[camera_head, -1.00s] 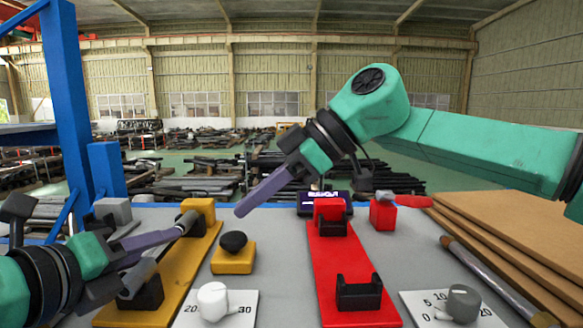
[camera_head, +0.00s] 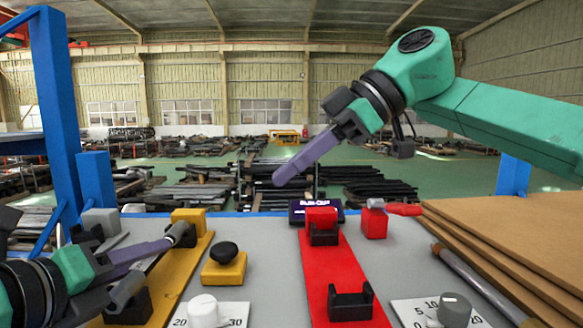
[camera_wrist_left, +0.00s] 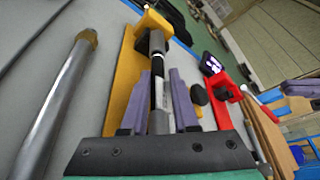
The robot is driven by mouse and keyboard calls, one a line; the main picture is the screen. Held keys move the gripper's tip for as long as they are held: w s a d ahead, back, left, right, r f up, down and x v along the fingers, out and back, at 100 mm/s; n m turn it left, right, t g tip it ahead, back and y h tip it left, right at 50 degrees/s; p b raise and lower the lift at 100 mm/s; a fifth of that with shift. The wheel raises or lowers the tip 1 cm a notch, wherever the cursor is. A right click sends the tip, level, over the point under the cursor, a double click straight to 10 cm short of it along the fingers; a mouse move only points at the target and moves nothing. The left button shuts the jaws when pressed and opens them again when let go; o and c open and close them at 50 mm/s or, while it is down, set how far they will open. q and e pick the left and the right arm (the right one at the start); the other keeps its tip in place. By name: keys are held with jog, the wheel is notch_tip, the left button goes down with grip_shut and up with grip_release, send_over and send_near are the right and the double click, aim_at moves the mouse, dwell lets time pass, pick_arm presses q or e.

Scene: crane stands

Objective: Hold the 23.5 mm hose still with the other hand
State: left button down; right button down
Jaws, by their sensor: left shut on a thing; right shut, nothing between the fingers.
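A grey hose (camera_head: 128,287) lies along the yellow stand (camera_head: 199,250), its far end at the yellow block. I cannot read its size. My left gripper (camera_head: 165,246) is shut on this hose. In the left wrist view the hose (camera_wrist_left: 158,75) runs between the purple fingers of the left gripper (camera_wrist_left: 160,98), with dark and pale bands near its far end. My right gripper (camera_head: 279,181) is shut and empty, raised in the air above the table's far edge, pointing down-left, apart from the hose.
A red stand (camera_head: 337,262) with black cradles is bare. A yellow box with a black knob (camera_head: 224,266) sits between the stands. Dials (camera_head: 204,311) stand at the front. Brown boards (camera_head: 525,240) and another tube (camera_head: 480,281) are at right. Another tube (camera_wrist_left: 55,110) shows in the left wrist view.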

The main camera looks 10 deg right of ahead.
pick_arm(q)
jog(key=shift+f, duration=0.2)
jog(key=c, duration=0.8)
grip_release()
jog(key=shift+c, duration=0.2)
jog(key=shift+o, duration=1.2)
jog(key=shift+w, duration=0.3)
